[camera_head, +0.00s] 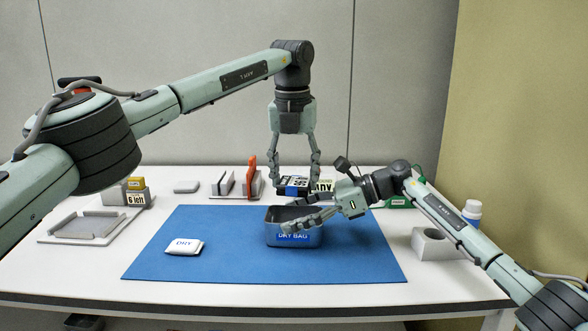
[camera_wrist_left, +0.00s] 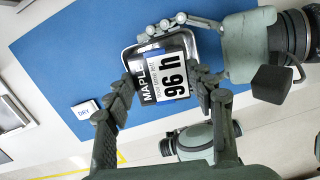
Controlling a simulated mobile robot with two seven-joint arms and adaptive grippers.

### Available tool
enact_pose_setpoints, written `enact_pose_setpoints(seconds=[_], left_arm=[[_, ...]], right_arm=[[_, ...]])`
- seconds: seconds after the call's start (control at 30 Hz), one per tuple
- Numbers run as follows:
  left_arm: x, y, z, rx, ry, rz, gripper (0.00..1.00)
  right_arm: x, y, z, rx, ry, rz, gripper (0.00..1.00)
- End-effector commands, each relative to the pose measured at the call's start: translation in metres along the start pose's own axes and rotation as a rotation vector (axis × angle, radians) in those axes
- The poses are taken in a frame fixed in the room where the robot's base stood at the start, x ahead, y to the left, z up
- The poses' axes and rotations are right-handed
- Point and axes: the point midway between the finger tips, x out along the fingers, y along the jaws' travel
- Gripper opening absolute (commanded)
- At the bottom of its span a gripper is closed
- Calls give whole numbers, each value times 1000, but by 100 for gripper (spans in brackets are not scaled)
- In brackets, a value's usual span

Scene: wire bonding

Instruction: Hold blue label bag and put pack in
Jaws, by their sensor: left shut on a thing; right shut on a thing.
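The open grey bag (camera_head: 293,229) with a blue "DRY BAG" label stands upright on the blue mat. My right gripper (camera_head: 292,222) is shut on its rim from the right. My left gripper (camera_head: 295,178) points down, shut on a dark pack (camera_wrist_left: 163,80) with a white "96 h" label and the word "MAPLE". In the head view the pack (camera_head: 292,185) is above and behind the bag's opening. In the left wrist view the pack covers most of the bag (camera_wrist_left: 130,57), so its inside is hidden.
A small white "DRY" packet (camera_head: 184,246) lies on the blue mat (camera_head: 220,225) left of the bag. A tray (camera_head: 85,227), a rack with an orange piece (camera_head: 250,177), a grey block (camera_head: 436,243) and a white bottle (camera_head: 472,210) stand around the mat. The mat's left half is mostly clear.

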Motion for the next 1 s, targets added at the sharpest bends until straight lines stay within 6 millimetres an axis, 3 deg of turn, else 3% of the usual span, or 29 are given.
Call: enact_pose_setpoints(seconds=[0.2,1.0], left_arm=[[7,0,-1,-103,-8,12,25],[73,0,-10,-101,-7,11,25]], right_arm=[[0,0,0,0,0,0,45],[0,0,0,0,0,0,45]])
